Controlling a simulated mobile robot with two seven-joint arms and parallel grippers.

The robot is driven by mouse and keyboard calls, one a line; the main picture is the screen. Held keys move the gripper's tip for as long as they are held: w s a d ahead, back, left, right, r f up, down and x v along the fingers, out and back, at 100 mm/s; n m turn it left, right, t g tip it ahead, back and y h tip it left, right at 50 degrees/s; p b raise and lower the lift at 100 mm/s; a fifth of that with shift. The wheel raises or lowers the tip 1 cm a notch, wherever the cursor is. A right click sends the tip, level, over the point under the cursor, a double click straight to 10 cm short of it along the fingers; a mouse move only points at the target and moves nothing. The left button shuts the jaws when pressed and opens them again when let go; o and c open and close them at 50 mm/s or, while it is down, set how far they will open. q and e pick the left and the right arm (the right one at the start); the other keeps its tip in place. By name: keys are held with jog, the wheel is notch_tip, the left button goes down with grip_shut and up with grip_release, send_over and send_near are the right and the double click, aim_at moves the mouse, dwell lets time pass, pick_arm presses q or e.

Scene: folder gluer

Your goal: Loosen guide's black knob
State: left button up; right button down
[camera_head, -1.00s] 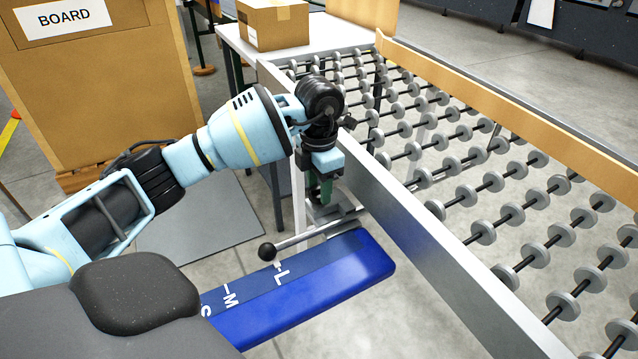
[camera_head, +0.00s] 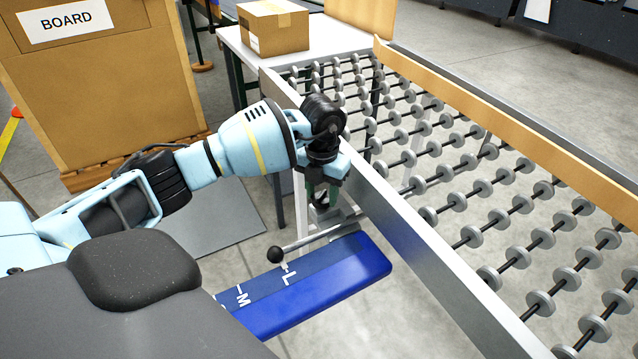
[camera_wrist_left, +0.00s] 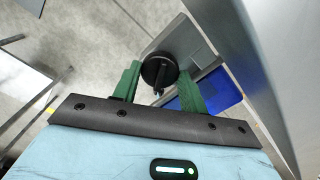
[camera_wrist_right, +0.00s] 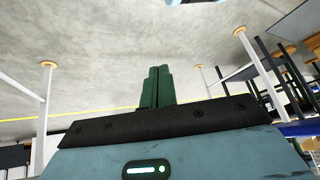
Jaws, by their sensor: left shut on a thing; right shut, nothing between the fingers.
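The black knob (camera_wrist_left: 158,69) shows in the left wrist view as a round dark disc between the green fingers of my left gripper (camera_wrist_left: 160,88). In the head view, my left gripper (camera_head: 320,197) points down beside the conveyor's side rail and is shut on the knob, which is mostly hidden there. The guide's metal bar (camera_head: 318,235) runs just below it, above the blue scale plate (camera_head: 340,270) lettered with M and L. My right gripper (camera_wrist_right: 157,88) shows only in its own wrist view, shut and empty, over floor.
A lever with a small black ball end (camera_head: 275,254) stands out left of the guide. The conveyor's metal side rail (camera_head: 420,250) is close on the right, with rows of grey rollers beyond. A cardboard box (camera_head: 273,27) sits on the table behind. A board carton (camera_head: 100,90) stands at left.

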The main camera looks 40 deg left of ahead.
pick_arm(q)
jog(key=n+p, duration=0.2)
jog(key=n, duration=0.1)
jog(key=shift+w+r+n+p, duration=0.1)
jog(key=shift+r+n+p, duration=0.2)
jog(key=shift+p, duration=0.1)
jog(key=n+p, duration=0.2)
jog(key=n, duration=0.1)
jog(key=shift+n, duration=0.3)
jog(key=n+p, duration=0.2)
jog(key=shift+n, duration=0.4)
jog(key=shift+f+n+p, duration=0.25)
jog(key=shift+n+p, duration=0.1)
jog(key=shift+n, duration=0.25)
pick_arm(e)
jog(key=w+r+t, duration=0.1)
jog(key=w+r, duration=0.3)
jog(key=r, duration=0.4)
jog(key=shift+d+r, duration=0.25)
jog(key=shift+r, duration=0.15)
jog(key=shift+w+r, duration=0.1)
pick_arm(q)
jog(key=o, duration=1)
jog(key=shift+c, duration=0.2)
pick_arm(e)
jog(key=shift+t, duration=0.3)
